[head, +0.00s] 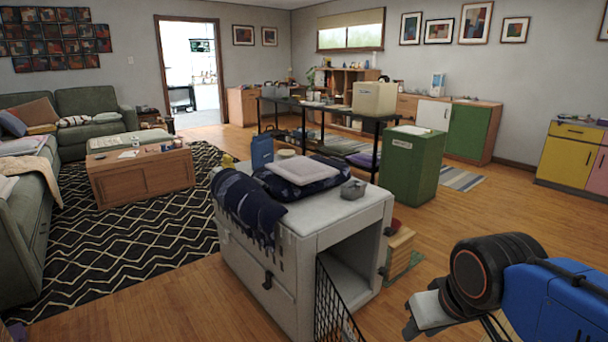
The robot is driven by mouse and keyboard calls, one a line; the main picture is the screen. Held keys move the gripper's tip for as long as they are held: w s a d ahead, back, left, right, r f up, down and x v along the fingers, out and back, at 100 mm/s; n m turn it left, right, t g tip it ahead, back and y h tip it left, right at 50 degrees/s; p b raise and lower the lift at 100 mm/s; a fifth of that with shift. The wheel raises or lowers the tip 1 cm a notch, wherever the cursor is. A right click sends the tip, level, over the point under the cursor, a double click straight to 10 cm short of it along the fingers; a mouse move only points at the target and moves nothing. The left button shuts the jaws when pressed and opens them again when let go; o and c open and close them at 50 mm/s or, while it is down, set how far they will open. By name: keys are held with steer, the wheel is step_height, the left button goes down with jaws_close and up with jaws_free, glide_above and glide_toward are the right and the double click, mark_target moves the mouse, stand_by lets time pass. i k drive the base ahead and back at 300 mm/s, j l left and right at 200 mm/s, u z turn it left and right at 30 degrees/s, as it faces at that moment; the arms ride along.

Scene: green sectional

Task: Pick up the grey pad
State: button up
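A flat, pale grey pad (301,170) with rounded corners lies on top of a dark blue patterned cushion (318,183). The cushion rests on the top of a white crate-like cabinet (330,218) in the middle of the view. Nothing covers the pad. My gripper (418,322) is at the lower right, in front and to the right of the cabinet, well apart from the pad. Only its pale end shows beyond the black wrist, and I cannot tell whether its fingers are open or shut.
A dark blue fringed blanket (248,203) hangs over the cabinet's left side. A small grey object (353,188) sits on its right top. Its wire door (337,305) stands open in front. A green bin (411,168) stands behind right. Wooden floor (150,300) is clear at lower left.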

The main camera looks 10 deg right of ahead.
mark_target(301, 170)
steer(key=j+z, duration=0.1)
steer(key=z, duration=0.25)
steer(key=j+z, duration=0.15)
steer(key=z, duration=0.25)
steer(key=j+z, duration=0.3)
steer(key=j, duration=0.6)
steer(key=j+z, duration=0.3)
steer(key=j, duration=1.05)
steer(key=k, duration=0.05)
